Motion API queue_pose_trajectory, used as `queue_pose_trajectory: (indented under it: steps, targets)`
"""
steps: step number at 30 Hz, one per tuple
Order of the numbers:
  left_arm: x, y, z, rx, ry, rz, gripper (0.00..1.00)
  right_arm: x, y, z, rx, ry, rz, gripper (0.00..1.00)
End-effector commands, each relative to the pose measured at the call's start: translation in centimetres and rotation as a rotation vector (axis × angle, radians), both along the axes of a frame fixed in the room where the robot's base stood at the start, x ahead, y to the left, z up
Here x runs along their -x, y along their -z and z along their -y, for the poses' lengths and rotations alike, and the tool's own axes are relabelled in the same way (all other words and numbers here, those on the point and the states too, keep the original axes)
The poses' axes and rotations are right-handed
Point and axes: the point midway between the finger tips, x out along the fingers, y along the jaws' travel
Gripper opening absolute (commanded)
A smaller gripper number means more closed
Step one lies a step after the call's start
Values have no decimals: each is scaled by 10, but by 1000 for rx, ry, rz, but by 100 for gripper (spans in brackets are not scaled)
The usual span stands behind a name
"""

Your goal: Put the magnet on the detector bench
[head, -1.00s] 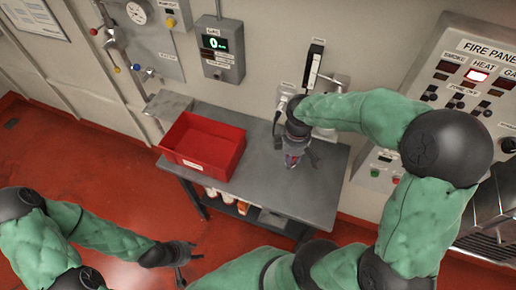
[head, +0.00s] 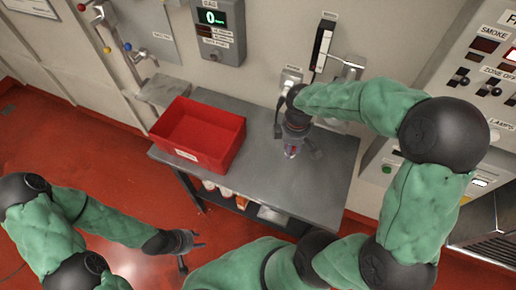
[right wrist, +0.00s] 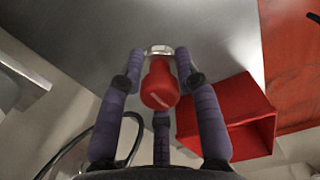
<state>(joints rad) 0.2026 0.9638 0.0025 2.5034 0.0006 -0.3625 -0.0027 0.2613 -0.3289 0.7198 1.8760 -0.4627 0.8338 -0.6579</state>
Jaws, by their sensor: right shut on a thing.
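My right gripper (head: 293,146) is shut on a small red, rounded piece with a silvery end, apparently the magnet. In the right wrist view the red piece (right wrist: 159,85) sits between the purple fingers, with its silvery end pointing away from the wrist. It is over the grey bench (head: 265,180); whether it touches the top cannot be told. The bench top also fills the upper part of the right wrist view (right wrist: 215,40). My left gripper (head: 188,251) is empty, low at the left, with its fingers apart and away from the bench.
A red bin (head: 240,145) with a label stands on the left part of the bench. Several bottles and boxes (head: 225,192) are on the shelf below. A socket with a plug and cable (head: 290,80) is on the wall behind. The bench's front right is clear.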

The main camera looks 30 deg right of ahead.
Motion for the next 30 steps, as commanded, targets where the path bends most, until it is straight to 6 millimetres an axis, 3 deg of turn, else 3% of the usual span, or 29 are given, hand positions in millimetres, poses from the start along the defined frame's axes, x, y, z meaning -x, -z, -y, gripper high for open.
queue_pose_trajectory:
  steps: [9,15,26,30]
  targets:
    - [0,9,0,0,0,0,40,-59,32,-34,0,-5,-1,0]
    - [0,17,0,0,0,0,40,-85,64,-48,-1,-2,-2,0]
    - [0,21,0,0,0,0,40,-103,87,-57,0,0,0,0]
    - [0,26,0,0,0,0,40,-106,104,-59,0,1,-3,0]
